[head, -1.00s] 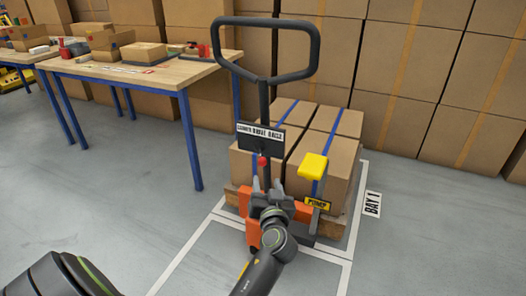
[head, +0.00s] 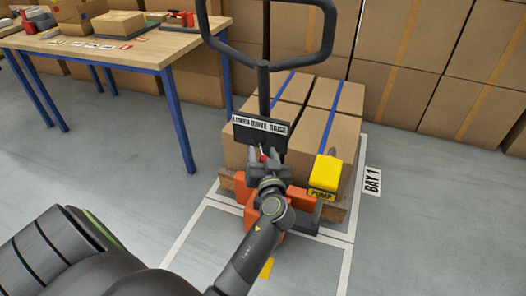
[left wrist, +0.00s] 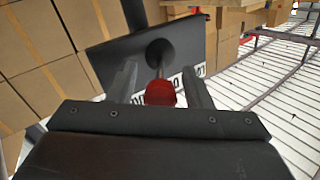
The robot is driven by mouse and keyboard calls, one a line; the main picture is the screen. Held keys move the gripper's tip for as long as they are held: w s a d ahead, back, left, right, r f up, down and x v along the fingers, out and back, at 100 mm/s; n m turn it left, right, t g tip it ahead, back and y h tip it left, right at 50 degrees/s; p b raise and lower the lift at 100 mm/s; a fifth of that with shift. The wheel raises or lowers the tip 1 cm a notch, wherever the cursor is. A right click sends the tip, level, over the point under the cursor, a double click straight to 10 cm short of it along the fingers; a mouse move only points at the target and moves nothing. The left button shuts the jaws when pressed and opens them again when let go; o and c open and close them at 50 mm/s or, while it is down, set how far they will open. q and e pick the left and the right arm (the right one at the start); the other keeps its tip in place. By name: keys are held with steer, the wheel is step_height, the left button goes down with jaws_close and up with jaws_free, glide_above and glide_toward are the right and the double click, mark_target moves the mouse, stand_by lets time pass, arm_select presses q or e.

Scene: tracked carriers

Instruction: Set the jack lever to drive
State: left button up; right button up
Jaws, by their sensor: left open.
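The pallet jack's black plate (head: 245,133), labelled LOWER DRIVE RAISE, stands on the shaft below the dark loop handle (head: 263,64). The jack lever's red knob (head: 263,157) is partly hidden by my left gripper (head: 264,154) in the head view. In the left wrist view the red knob (left wrist: 160,93) sits between the two open fingers of the left gripper (left wrist: 158,85), with gaps beside it. Its thin stem runs to a dark round boss on the plate. The lever's exact setting is hard to tell. My right gripper does not show.
A yellow PUMP pedal (head: 327,172) is right of the gripper. Boxes (head: 337,97) with blue straps sit on the pallet behind the jack. A wooden table (head: 150,55) stands at the left, stacked cartons (head: 415,85) behind. Floor at the right is clear.

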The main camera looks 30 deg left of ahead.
arm_select(q)
jaws_close()
